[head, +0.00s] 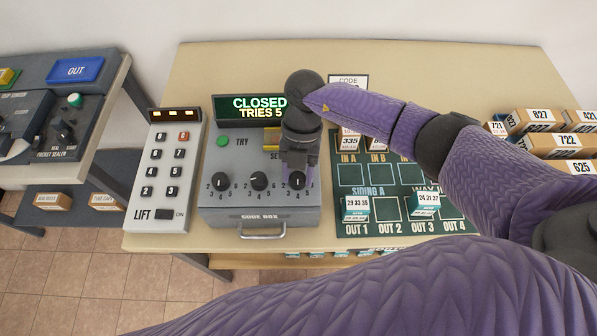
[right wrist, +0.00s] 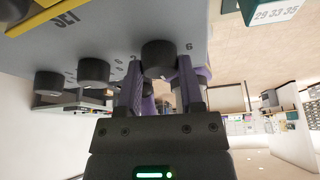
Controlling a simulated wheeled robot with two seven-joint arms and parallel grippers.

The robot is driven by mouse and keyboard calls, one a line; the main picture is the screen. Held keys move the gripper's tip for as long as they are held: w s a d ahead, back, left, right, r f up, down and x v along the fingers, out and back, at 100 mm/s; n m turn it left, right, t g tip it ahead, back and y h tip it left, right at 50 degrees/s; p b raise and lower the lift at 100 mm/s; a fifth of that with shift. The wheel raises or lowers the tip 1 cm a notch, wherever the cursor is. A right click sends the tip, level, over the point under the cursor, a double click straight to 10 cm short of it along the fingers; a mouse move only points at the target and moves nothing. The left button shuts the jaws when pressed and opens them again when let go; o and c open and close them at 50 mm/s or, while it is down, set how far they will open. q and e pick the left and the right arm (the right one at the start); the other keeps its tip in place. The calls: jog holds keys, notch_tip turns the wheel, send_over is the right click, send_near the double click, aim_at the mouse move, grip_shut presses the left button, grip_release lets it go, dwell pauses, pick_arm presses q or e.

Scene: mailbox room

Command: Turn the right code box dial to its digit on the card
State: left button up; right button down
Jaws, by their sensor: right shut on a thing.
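The grey code box (head: 258,214) stands on the table, with a display reading CLOSED, TRIES 5. It has three black dials in a row: a left dial (head: 220,181), a middle dial (head: 259,181) and a right dial (head: 297,181). My right gripper (head: 297,172) reaches down over the box and is shut on the right dial, which shows between its fingers in the right wrist view (right wrist: 158,58). The digit this dial points at cannot be read clearly. The code card (head: 348,80) stands behind, mostly hidden by my right arm. My left gripper is not in view.
A LIFT keypad (head: 165,170) stands left of the code box. A green siding board (head: 400,222) with small labelled boxes lies to the right. Several cartons (head: 535,120) are stacked at the far right. A green button (head: 222,140) sits on the code box.

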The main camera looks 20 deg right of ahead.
jog(key=n+h+b, duration=0.1)
jog(key=n, duration=0.2)
jog(key=shift+f, duration=0.1)
jog(key=n+h+b, duration=0.1)
jog(key=n, duration=0.3)
jog(key=shift+a+g+h+b, duration=0.15)
jog(key=shift+g+h+b, duration=0.15)
jog(key=shift+h+b, duration=0.1)
jog(key=n+h+b, duration=0.1)
jog(key=n, duration=0.2)
jog(key=n+t+h, duration=0.1)
jog(key=n, duration=0.1)
jog(key=shift+a+n+b, duration=0.1)
jog(key=shift+n+b, duration=0.25)
jog(key=shift+n, duration=0.75)
jog(key=shift+s+n+t+h+b, duration=0.1)
jog(key=shift+n+t+h+b, duration=0.35)
jog(key=shift+n, duration=0.65)
